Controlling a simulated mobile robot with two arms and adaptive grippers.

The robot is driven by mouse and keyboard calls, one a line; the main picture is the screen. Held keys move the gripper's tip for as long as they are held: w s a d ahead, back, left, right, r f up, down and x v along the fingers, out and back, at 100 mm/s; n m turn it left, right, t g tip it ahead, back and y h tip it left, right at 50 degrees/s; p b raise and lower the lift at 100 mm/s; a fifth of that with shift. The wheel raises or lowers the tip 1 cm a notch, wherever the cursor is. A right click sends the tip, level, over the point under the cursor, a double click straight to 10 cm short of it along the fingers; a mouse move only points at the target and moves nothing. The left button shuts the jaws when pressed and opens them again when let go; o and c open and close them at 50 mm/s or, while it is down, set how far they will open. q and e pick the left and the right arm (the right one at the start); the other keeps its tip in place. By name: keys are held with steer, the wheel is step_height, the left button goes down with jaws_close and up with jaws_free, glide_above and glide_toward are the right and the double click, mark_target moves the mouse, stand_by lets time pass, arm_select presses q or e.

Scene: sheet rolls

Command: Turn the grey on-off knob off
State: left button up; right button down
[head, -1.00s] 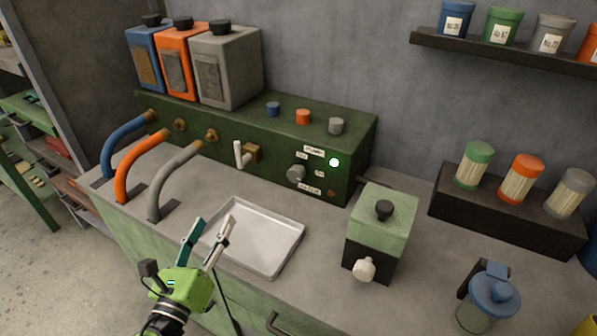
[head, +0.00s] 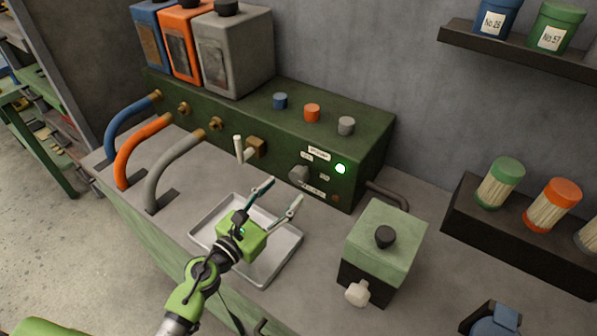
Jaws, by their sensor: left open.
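The grey on-off knob (head: 299,175) sits on the front of the green machine box (head: 277,140), with small white labels around it. A green light (head: 340,169) to its right is lit. My left gripper (head: 281,197) is open and empty, over the tray and just below and left of the knob, with its fingers pointing up toward the box front. It appears apart from the knob. My right gripper is not in view.
A metal tray (head: 273,272) lies under my left gripper. A white lever tap (head: 240,150) sticks out left of the knob. A green-and-black box (head: 383,250) stands to the right. Blue, orange and grey hoses are at the left.

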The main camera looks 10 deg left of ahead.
mark_target(296, 179)
arm_select(q)
steer(key=x, duration=0.6)
steer(key=shift+w+p, duration=0.1)
steer(key=shift+p, duration=0.2)
steer(key=shift+w+d+f, duration=0.1)
steer(key=shift+w+d, duration=0.15)
steer(key=shift+w, duration=0.2)
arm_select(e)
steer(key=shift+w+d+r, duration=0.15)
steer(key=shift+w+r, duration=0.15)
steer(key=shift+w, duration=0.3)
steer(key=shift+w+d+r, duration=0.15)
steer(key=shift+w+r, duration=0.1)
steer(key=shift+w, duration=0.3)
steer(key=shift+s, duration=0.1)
arm_select(q)
steer(key=c, duration=1.1)
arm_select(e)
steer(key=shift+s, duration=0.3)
